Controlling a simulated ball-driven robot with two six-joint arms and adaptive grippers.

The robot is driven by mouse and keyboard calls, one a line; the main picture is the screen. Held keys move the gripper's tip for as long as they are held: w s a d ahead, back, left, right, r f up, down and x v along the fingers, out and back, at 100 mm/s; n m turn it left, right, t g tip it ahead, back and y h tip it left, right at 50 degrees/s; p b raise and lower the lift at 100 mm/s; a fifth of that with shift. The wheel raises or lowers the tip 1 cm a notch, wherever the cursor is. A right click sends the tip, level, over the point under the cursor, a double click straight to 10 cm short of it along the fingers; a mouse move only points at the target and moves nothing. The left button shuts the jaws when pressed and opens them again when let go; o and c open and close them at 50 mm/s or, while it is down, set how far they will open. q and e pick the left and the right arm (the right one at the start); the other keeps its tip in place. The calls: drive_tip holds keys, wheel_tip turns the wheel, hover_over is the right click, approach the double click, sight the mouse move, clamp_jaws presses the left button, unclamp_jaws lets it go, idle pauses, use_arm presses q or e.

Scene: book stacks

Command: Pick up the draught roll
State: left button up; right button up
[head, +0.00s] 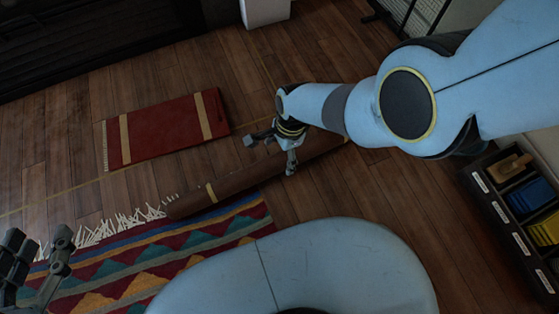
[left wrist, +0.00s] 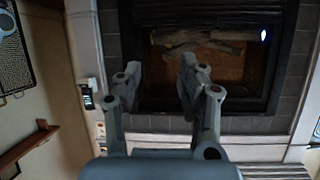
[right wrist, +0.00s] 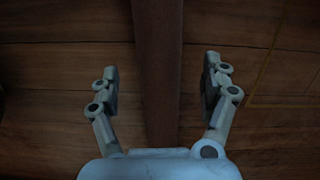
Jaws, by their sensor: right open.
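The draught roll (head: 235,186) is a long brown tube with a yellowish band, lying on the wooden floor beside the patterned rug. My right gripper (head: 270,154) is over its middle, with one finger on each side. In the right wrist view the roll (right wrist: 158,60) runs between the spread fingers of the right gripper (right wrist: 160,85), with a gap on both sides. I cannot tell how far the fingertips are above the floor. My left gripper (head: 38,246) is at the lower left over the rug, away from the roll. Its fingers (left wrist: 159,75) are apart and empty.
A folded red mat (head: 165,128) lies just beyond the roll. A patterned rug (head: 190,255) with white fringe lies nearer. A dark organiser (head: 507,222) with coloured items stands at right. A fireplace (left wrist: 215,65) fills the left wrist view. Bare floor surrounds the roll's right end.

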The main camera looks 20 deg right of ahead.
sight(280, 158)
wheel_tip(280, 158, down, 3)
drive_tip(key=shift+s+a+r+b, duration=0.1)
drive_tip(key=shift+a+r+b, duration=0.1)
drive_tip(key=shift+b, duration=0.8)
wheel_tip(280, 158, down, 2)
drive_tip(key=shift+a+f+b, duration=0.1)
drive_tip(key=shift+b, duration=0.8)
use_arm(q)
drive_tip(key=w+d+r+m+t+h, duration=0.1)
drive_tip(key=r+t, duration=0.3)
drive_tip(key=r, duration=0.4)
drive_tip(key=w+d+r+m+t+h, duration=0.1)
drive_tip(key=w+r+t+h, duration=0.1)
drive_tip(key=r, duration=0.6)
drive_tip(key=w+r+m+t+h, duration=0.1)
drive_tip(key=w+r+t+h, duration=0.1)
drive_tip(key=w+r+t, duration=0.3)
wheel_tip(280, 158, up, 3)
drive_tip(key=shift+d+r+t, duration=0.1)
drive_tip(key=shift+d+t, duration=0.2)
drive_tip(key=shift+d, duration=0.1)
use_arm(e)
clamp_jaws()
